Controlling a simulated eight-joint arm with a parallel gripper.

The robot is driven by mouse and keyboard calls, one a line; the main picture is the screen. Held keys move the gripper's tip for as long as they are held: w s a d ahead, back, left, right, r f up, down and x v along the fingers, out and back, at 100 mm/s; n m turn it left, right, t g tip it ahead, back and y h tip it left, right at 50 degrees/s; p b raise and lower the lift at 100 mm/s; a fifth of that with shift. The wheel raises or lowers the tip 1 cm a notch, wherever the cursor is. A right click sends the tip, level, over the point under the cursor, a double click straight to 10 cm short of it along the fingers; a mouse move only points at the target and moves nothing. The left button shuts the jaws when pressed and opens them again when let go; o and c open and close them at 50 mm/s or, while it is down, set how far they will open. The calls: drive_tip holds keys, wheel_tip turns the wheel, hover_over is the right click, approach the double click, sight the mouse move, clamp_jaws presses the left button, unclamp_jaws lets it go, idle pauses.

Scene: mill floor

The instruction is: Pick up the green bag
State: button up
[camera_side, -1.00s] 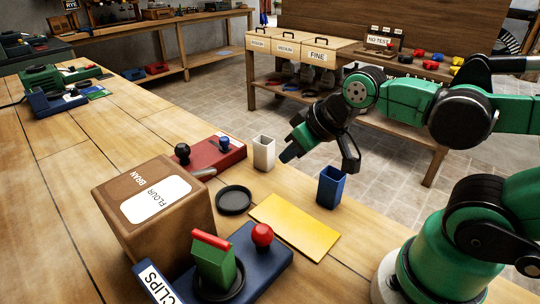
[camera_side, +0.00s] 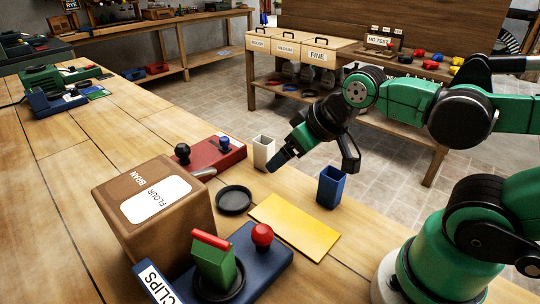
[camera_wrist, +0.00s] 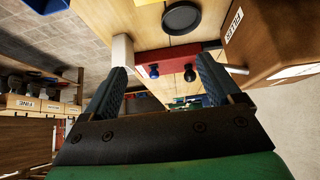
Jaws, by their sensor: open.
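The green bag (camera_side: 214,263), with a red clip along its top, stands upright in a black dish (camera_side: 234,289) on a blue base (camera_side: 264,265) at the front of the bench. It does not show in the wrist view. My gripper (camera_side: 280,158) is in the air farther back, up and to the right of the bag and well apart from it, by the white cup. In the wrist view its two fingers (camera_wrist: 162,68) are spread with nothing held between them.
A brown flour box (camera_side: 155,212) stands left of the bag. A red knob (camera_side: 262,235) shares the blue base. An empty black dish (camera_side: 234,200), a yellow mat (camera_side: 295,226), a white cup (camera_side: 264,150), a blue cup (camera_side: 331,187) and a red block (camera_side: 212,154) lie beyond.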

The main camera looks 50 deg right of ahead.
drive_tip(key=r, duration=0.1)
wheel_tip(320, 180, up, 4)
drive_tip(key=n+g+y, duration=0.1)
drive_tip(key=n+g, duration=0.2)
drive_tip(key=n, duration=0.1)
hover_over(217, 250)
drive_tip(key=f, duration=0.6)
drive_tip(key=shift+s+d+f, duration=0.1)
drive_tip(key=shift+s+f, duration=0.25)
drive_tip(key=shift+f, duration=0.85)
drive_tip(key=shift+x, duration=2.65)
clamp_jaws()
